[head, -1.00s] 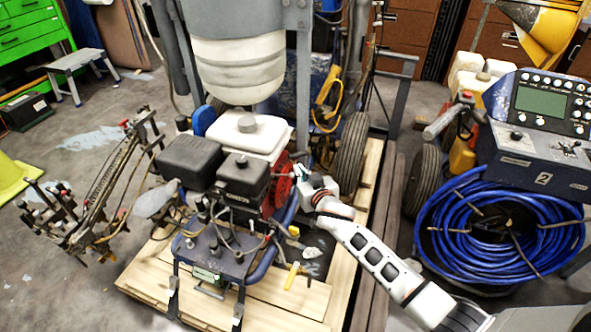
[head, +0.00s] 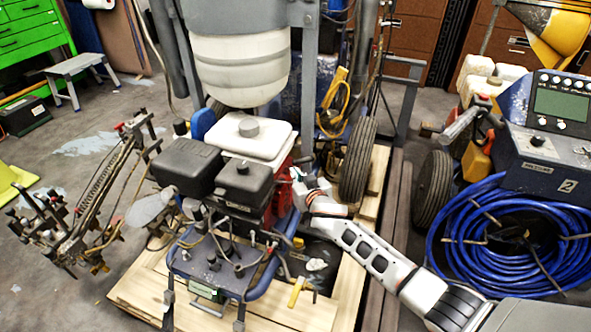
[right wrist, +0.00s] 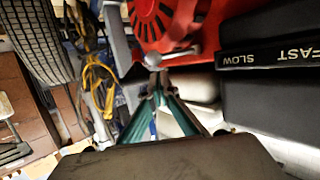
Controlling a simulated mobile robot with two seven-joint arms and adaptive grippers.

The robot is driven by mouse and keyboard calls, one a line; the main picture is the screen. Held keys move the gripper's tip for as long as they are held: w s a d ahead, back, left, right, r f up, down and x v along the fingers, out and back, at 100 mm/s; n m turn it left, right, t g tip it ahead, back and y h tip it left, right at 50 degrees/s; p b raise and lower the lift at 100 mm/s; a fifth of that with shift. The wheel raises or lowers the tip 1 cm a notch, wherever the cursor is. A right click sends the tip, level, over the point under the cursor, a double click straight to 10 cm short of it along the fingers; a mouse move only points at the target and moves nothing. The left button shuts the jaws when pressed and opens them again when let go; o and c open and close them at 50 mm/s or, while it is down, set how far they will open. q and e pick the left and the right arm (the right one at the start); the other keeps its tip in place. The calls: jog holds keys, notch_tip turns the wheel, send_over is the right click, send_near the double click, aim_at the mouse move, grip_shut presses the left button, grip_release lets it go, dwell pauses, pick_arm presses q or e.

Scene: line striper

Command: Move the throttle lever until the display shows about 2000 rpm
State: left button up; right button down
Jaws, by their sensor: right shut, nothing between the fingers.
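In the right wrist view a metal lever with a rounded end (right wrist: 174,56) stands in front of the red engine cover, beside a black plate marked FAST and SLOW (right wrist: 266,54). My right gripper (right wrist: 156,80) is shut and empty, its fingertips close to the lever; I cannot tell whether they touch it. In the head view my right gripper (head: 296,181) is at the right side of the engine (head: 243,184), where the lever is not clear. A small greenish display (head: 206,292) sits low on the front of the machine; its figures are unreadable. My left gripper is not in view.
The striper stands on a wooden pallet (head: 150,290). At the right is another machine with a larger green screen (head: 560,105), unreadable, and a coiled blue hose (head: 470,240). A wheel (head: 357,160) stands behind my right gripper. Hoses and bars surround the engine.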

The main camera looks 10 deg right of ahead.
jog(key=shift+s+f, duration=0.45)
jog(key=shift+f, duration=0.05)
